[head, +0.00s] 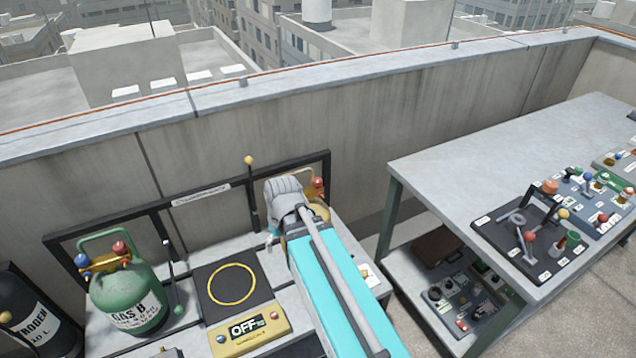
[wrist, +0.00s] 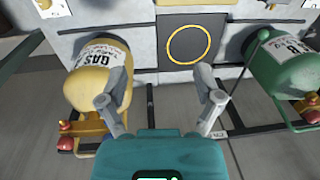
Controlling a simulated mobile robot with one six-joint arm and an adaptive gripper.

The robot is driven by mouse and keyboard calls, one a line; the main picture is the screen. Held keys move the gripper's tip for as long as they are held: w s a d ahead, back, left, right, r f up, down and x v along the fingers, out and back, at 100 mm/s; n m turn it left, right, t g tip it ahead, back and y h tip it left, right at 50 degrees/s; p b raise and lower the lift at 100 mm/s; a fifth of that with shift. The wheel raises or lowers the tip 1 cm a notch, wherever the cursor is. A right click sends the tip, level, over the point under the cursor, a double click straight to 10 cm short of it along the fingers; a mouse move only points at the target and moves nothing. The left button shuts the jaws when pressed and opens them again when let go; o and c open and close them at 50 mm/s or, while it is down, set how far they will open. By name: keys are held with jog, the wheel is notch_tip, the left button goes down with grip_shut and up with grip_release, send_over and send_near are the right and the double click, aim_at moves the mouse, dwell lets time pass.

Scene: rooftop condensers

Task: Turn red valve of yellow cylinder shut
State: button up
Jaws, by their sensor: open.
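The yellow cylinder (wrist: 95,78), labelled GAS, lies on the left in the wrist view. Its red valve (wrist: 66,143) shows at the lower left, by a brass fitting; a second reddish knob sits just above it. In the head view the yellow cylinder (head: 320,209) is mostly hidden behind my arm, with the red valve (head: 318,184) showing at its top. My gripper (wrist: 160,99) is open and empty. Its left finger overlaps the yellow cylinder's right side in the wrist view, so I cannot tell whether they touch. The valve is outside the fingers.
A green cylinder (head: 130,297), labelled GAS B, stands left of a scale (head: 242,335) reading OFF. A black nitrogen cylinder (head: 38,315) is at far left. A black rack frame and a parapet (head: 350,125) stand behind. A workbench (head: 460,150) with tools is at right.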

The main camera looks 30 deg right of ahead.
jog(key=w+d+f+n+y+b, duration=0.2)
jog(key=w+d+y+b, duration=0.1)
jog(key=w+d, duration=0.25)
jog(key=n+t+y+b, duration=0.6)
jog(key=n+t+b, duration=0.1)
jog(key=t, duration=0.2)
send_near(321, 180)
jog(key=v, duration=0.3)
jog(key=shift+w+a, duration=0.1)
jog(key=shift+w+a+f, duration=0.1)
jog(key=shift+a, duration=0.05)
jog(key=b+x, duration=0.4)
jog(key=x, duration=0.7)
jog(key=shift+w+a+f, duration=0.1)
jog(key=shift+a+f, duration=0.05)
jog(key=shift+f, duration=0.1)
jog(key=shift+b+x, duration=0.55)
jog(key=shift+x, duration=0.4)
jog(key=shift+r, duration=0.15)
